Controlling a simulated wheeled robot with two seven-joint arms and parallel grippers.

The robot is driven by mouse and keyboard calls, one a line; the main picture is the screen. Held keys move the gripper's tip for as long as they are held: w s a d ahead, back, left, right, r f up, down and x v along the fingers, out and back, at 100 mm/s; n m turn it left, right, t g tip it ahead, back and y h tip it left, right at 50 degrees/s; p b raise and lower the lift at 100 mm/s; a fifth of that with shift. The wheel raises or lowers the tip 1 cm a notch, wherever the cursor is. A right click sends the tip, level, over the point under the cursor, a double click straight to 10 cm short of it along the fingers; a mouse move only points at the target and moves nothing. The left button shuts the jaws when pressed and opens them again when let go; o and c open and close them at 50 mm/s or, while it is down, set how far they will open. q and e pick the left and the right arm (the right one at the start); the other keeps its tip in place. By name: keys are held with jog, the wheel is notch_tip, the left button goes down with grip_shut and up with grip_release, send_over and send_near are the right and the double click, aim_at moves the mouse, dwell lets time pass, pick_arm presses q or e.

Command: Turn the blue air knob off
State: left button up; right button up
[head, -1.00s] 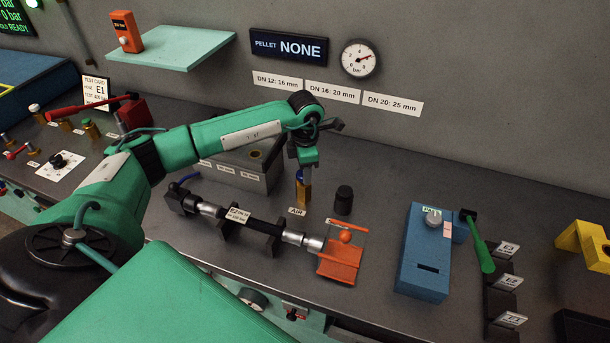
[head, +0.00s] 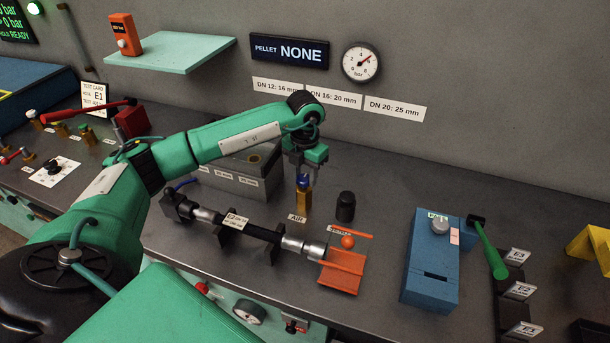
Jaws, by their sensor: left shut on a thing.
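The blue air knob (head: 303,182) sits on top of a brass valve post (head: 303,200) on the bench, behind a small AIR label (head: 297,217). My left gripper (head: 304,178) comes down from above and is shut on the blue knob; its fingers hide part of the knob, so the knob's exact angle is hard to tell. My right gripper is not in view.
A hose in a clamp fixture (head: 262,232) lies in front of the valve, with an orange flap (head: 343,272) at its right end. A black cylinder (head: 346,207) stands close to the right of the valve. A grey box (head: 233,165) is behind left. A gauge (head: 361,61) hangs on the wall.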

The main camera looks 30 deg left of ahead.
aim_at(305, 177)
pick_arm(q)
jog(key=shift+n, duration=0.3)
jog(key=o, duration=1)
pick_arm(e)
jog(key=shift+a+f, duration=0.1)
pick_arm(q)
notch_tip(305, 177, up, 14)
jog(key=b, duration=0.2)
jog(key=shift+b, duration=0.35)
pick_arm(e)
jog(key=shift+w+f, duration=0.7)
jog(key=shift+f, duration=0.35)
pick_arm(q)
jog(key=shift+f, duration=0.1)
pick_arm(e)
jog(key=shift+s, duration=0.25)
